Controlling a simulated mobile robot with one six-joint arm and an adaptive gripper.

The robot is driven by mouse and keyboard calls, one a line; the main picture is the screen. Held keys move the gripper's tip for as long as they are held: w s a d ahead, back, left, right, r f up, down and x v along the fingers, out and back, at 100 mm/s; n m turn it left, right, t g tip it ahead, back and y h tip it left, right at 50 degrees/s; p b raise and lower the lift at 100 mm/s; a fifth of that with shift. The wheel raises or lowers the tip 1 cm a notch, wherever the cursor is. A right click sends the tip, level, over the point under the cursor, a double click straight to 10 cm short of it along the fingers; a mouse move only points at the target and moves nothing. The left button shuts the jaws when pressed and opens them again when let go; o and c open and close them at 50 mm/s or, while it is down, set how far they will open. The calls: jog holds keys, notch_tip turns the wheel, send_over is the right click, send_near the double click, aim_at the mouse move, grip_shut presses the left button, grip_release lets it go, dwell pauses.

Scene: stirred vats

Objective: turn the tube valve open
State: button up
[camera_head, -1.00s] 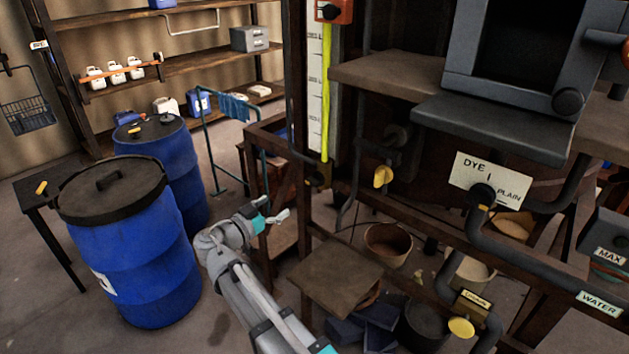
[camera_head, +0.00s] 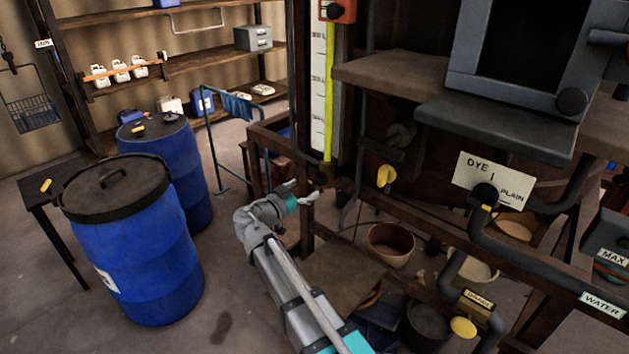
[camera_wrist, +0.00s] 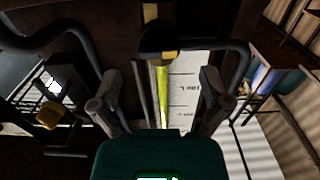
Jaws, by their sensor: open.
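The tube valve (camera_head: 318,178) is a small dark fitting with a yellow mark at the foot of the upright tube (camera_head: 327,95), which holds yellow-green liquid. My gripper (camera_head: 308,196) is just below and left of the valve in the head view. The gripper (camera_wrist: 160,80) is open and empty, with its fingers spread either side of the tube line. No contact with the valve shows; the exact gap is unclear.
A dark curved pipe (camera_wrist: 75,40) is near the left finger. Blue barrels (camera_head: 135,245) stand left. A wooden frame post (camera_head: 306,225) is beside my gripper.

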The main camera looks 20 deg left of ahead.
aim_at(313, 182)
jog(key=shift+x, duration=2.45)
jog(key=c, duration=1.2)
jog(key=shift+o, duration=0.2)
jog(key=shift+a+r, duration=0.1)
jog(key=shift+a, duration=0.05)
